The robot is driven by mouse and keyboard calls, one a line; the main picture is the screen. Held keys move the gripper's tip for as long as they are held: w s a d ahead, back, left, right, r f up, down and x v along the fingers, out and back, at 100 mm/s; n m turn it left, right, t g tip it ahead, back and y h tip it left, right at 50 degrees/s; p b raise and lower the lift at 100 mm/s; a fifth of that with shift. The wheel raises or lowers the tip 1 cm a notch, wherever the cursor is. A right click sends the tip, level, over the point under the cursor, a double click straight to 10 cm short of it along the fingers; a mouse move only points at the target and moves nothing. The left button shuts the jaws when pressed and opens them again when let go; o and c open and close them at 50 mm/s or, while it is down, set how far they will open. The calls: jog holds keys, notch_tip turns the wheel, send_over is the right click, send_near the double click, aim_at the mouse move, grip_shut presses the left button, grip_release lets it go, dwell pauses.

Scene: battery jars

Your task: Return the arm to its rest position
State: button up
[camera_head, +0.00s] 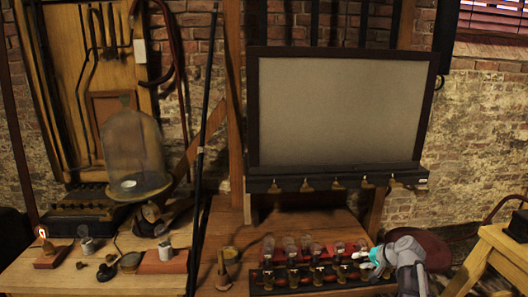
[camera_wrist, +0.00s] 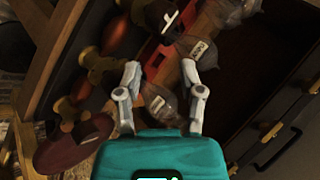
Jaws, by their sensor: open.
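My gripper (camera_head: 372,257) is at the right end of the jar rows in the head view, its teal body close over the table. In the wrist view my gripper (camera_wrist: 160,75) has its two pale fingers spread apart. A labelled glass jar (camera_wrist: 158,102) shows between the fingers; I cannot tell whether it is level with them or below. Several glass jars stand in a dark front rack (camera_head: 312,284) and by a red strip (camera_head: 317,249) behind it. My arm hides part of the rack's right end.
A large framed grey board (camera_head: 340,110) stands behind the table. A glass bell jar (camera_head: 133,150) and instruments are at left. A dark pole (camera_head: 205,150) rises left of the jars. A wooden stool (camera_head: 500,245) is at right, beside a dark red round thing (camera_head: 425,247).

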jog(key=s+a+f+n+g+h+p, duration=0.2)
jog(key=s+a+n+g+h, duration=0.4)
jog(key=s+a, duration=1)
jog(key=shift+s+f+g+p, duration=0.35)
jog(key=shift+s+g+p, duration=0.15)
jog(key=shift+s, duration=0.3)
